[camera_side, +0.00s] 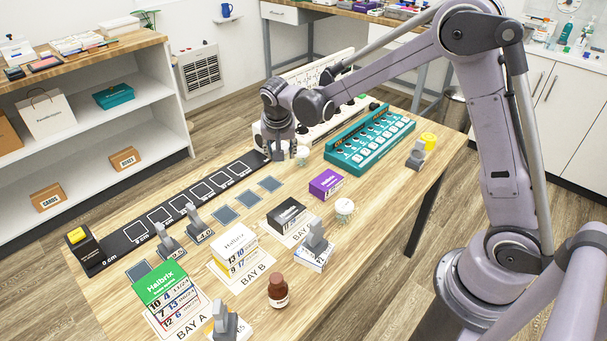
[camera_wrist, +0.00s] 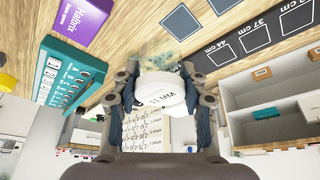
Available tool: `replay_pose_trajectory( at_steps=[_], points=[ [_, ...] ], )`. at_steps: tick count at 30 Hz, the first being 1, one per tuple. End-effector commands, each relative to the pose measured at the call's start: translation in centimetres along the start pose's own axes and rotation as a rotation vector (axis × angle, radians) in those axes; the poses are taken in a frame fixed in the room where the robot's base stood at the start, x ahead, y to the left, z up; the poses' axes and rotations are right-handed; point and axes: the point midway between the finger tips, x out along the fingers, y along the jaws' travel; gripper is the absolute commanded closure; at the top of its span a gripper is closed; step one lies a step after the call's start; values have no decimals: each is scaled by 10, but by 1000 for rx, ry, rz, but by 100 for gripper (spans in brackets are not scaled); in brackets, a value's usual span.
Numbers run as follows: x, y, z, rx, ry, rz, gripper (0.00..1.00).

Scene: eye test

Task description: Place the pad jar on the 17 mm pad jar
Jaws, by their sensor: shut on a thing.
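My gripper (camera_side: 288,154) is at the far end of the table, near the far end of the black ruler strip. In the wrist view, my gripper (camera_wrist: 160,82) has its two fingers on either side of a white-lidded round jar (camera_wrist: 160,92) and is shut on it. Lettering on this lid is too small to read surely. The jar also shows in the side view (camera_side: 303,156), partly hidden by the fingers.
A purple Halbrix box (camera_side: 326,184) and a dark box (camera_side: 287,214) stand near the second jar. The black strip (camera_side: 180,213), boxes, grey clips and a brown bottle (camera_side: 278,291) occupy the nearer table.

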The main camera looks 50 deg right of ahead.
Motion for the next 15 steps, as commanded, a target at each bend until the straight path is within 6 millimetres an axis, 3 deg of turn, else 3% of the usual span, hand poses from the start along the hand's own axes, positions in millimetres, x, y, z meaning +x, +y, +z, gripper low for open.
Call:
replay_pose_trajectory(
  at_steps=[5, 15],
  points=[
    [-15, 33, -8, 3, -3, 2, 88],
    [-56, 128, -8, -3, -10, 0, 88]
  ],
)
